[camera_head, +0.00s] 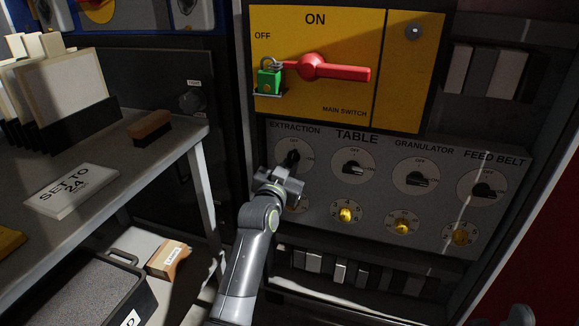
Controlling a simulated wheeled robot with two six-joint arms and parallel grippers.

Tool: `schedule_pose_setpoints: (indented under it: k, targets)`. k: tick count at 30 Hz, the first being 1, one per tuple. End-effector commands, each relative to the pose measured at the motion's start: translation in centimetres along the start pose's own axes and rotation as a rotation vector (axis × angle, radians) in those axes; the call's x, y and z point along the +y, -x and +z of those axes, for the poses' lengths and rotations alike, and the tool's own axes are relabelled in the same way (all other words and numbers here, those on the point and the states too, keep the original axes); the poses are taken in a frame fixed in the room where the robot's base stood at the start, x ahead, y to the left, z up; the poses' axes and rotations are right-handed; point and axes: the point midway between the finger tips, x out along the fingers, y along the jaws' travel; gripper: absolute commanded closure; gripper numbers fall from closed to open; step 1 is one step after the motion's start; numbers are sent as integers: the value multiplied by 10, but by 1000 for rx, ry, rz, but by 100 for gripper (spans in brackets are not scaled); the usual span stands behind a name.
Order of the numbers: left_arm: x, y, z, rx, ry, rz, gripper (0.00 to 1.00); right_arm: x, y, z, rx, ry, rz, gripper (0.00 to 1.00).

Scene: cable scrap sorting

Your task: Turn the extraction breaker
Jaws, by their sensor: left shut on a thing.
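The extraction breaker (295,149) is a round dial with a black handle, at the left end of the grey panel's top row. Its handle stands close to upright, near the OFF mark. My left gripper (289,168) reaches up from below and is shut on the handle, covering its lower part and part of the dial.
The table (353,165), granulator (416,177) and feed belt (484,188) breakers have handles pointing right. Yellow knobs (346,214) sit below. Above is the red main switch (335,71) with a green padlock (269,81). A shelf (150,165) stands left.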

Motion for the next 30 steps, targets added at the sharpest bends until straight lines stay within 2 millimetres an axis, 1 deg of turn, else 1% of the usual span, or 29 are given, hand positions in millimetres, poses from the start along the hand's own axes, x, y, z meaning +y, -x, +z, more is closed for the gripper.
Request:
schedule_pose_setpoints:
  k: [1, 9, 30]
  targets:
    - [-3, 0, -3, 1, -48, -2, 100, 0, -4, 0, -4, 3, -7, 50]
    - [-7, 0, -3, 3, -306, -3, 100, -1, -6, 0, -20, 12, -18, 50]
    - [-16, 0, -12, 6, -959, -7, 100, -1, -3, 1, -21, 9, -18, 50]
